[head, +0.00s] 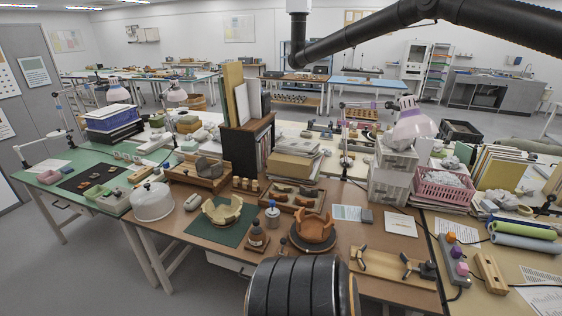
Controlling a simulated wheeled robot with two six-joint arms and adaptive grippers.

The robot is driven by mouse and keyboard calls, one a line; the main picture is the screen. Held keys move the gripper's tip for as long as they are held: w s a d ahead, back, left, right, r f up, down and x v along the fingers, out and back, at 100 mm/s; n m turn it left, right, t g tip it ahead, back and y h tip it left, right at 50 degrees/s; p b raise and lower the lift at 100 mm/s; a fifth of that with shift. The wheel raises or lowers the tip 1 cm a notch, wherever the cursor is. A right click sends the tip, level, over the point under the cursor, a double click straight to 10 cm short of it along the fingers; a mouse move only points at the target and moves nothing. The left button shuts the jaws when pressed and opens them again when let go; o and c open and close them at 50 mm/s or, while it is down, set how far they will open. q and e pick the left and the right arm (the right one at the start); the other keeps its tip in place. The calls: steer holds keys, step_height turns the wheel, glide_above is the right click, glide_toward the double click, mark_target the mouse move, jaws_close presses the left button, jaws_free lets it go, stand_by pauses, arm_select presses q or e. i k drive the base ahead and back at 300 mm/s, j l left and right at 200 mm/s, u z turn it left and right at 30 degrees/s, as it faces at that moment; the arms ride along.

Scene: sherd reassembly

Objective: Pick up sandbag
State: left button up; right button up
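No object is clearly recognisable as a sandbag at this size. Dark grey rounded lumps (208,166) sit in a wooden tray (183,178) left of the middle of the brown table; they may be sandbags, but I cannot tell. A cream partial bowl (222,209) stands on a green mat (205,236). A terracotta partial bowl (312,229) stands on a dark round stand to its right. Neither gripper shows. Black links of my arms cross the top right and the bottom middle, and the latter hides part of the table's front.
A white dome (152,201) stands at the table's left. Small bottles (257,236) stand between the bowls. A dark shelf unit (247,145) and a pink basket (443,186) rise behind. Little table is bare.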

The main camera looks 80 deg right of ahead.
mark_target(194, 200)
steer(key=z, duration=1.95)
steer(key=i+j+z, duration=0.25)
steer(key=j+z, duration=0.25)
steer(key=i+j+z, duration=0.15)
steer(key=j+z, duration=0.15)
steer(key=i+j+z, duration=0.1)
steer(key=j+z, duration=0.15)
steer(key=j, duration=0.15)
steer(key=i+j+z, duration=0.1)
steer(key=j, duration=0.85)
steer(key=i+j, duration=0.2)
steer(key=j, duration=0.75)
steer(key=i+j+z, duration=0.15)
steer(key=j, duration=1.8)
steer(key=i+z, duration=0.05)
steer(key=i, duration=0.05)
